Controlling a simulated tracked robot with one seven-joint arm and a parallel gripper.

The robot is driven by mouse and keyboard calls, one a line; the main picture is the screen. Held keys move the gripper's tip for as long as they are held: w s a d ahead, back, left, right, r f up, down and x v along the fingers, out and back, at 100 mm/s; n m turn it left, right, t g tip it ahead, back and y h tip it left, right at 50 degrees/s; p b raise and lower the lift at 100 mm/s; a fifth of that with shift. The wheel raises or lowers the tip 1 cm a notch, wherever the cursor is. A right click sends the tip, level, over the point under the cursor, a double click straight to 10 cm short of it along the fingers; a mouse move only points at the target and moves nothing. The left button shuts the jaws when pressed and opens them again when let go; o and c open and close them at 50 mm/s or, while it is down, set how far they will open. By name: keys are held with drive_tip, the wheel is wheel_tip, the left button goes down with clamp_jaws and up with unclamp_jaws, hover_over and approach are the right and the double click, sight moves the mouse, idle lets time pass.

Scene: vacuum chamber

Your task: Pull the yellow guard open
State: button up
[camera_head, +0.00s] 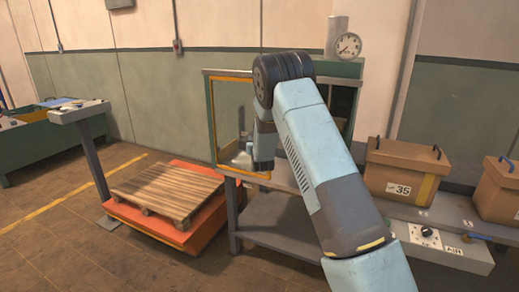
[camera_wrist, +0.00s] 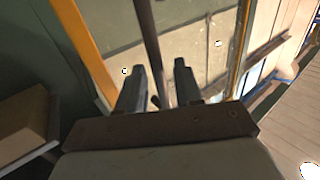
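The yellow guard (camera_head: 212,115) is a yellow-framed clear panel on the front of the green chamber, left of my arm in the head view. My arm hides its right part. In the wrist view its yellow frame (camera_wrist: 82,42) runs down the left side, with the pane to its right. A dark upright bar (camera_wrist: 148,40), seemingly the handle, runs down between my fingers. My gripper (camera_wrist: 160,82) is open around the bar's lower end, with gaps seen on both sides. In the head view my gripper (camera_head: 244,157) is at the guard's lower part, small and partly hidden.
A gauge (camera_head: 348,45) stands on top of the chamber. Cardboard boxes (camera_head: 398,185) and a control panel (camera_head: 425,235) are to the right. A pallet on an orange platform (camera_head: 205,212) stands left of the grey bench (camera_head: 290,230). Open floor lies in front at left.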

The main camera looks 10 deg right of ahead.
drive_tip(key=s, duration=1.1)
drive_tip(key=shift+s, duration=0.3)
drive_tip(key=s+d+r+g, duration=0.3)
drive_tip(key=s+r, duration=0.6)
drive_tip(key=s+d+r+g, duration=0.2)
drive_tip(key=s+r+g, duration=0.1)
drive_tip(key=s+r, duration=0.6)
drive_tip(key=s+d+r+g, duration=0.1)
drive_tip(key=s+g, duration=0.2)
drive_tip(key=s, duration=1.3)
drive_tip(key=s+d+r+g, duration=0.1)
drive_tip(key=s+d+g, duration=0.1)
drive_tip(key=s, duration=1.5)
drive_tip(key=shift+d+r+g, duration=0.15)
drive_tip(key=shift+r+g, duration=0.15)
drive_tip(key=shift+g, duration=0.4)
drive_tip(key=shift+w, duration=0.1)
